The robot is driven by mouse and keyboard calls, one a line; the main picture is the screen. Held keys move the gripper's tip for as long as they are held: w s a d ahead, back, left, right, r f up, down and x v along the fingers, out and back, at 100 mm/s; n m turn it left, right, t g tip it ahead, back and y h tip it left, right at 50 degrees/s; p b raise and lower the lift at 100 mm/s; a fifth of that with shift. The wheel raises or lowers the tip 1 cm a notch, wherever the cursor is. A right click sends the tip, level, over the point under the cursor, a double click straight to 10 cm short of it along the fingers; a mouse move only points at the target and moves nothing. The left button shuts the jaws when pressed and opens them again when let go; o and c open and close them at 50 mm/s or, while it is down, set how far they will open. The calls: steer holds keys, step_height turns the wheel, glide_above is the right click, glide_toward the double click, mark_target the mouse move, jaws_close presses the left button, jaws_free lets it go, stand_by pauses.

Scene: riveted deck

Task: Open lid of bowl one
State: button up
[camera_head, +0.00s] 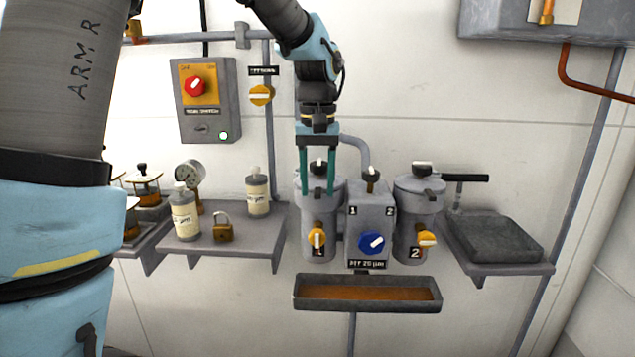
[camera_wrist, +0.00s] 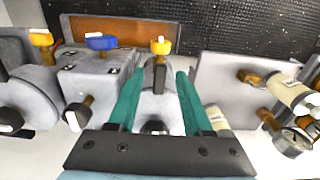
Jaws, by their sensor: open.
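Bowl one (camera_head: 320,222) is a grey cylinder on the wall, marked 1, with a yellow-handled valve (camera_head: 317,238) on its front. Its lid (camera_head: 334,184) sits on top and looks closed, with a dark-and-white knob (camera_head: 318,166) in the middle. My gripper (camera_head: 317,190) points down over the lid. Its two teal fingers are open, one on each side of the knob in the head view. In the wrist view the fingers (camera_wrist: 160,74) are apart, with bowl one's grey top between them. I cannot tell whether they touch the lid.
Bowl two (camera_head: 415,218) stands to the right, past a grey valve block (camera_head: 369,215) with a blue knob. A drip tray (camera_head: 367,305) hangs below. On the left, a shelf (camera_head: 262,238) holds bottles and a padlock (camera_head: 222,228). A pipe (camera_head: 357,147) curves close behind my gripper.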

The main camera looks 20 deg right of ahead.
steer(key=shift+c, duration=0.2)
jaws_close()
stand_by(1.1)
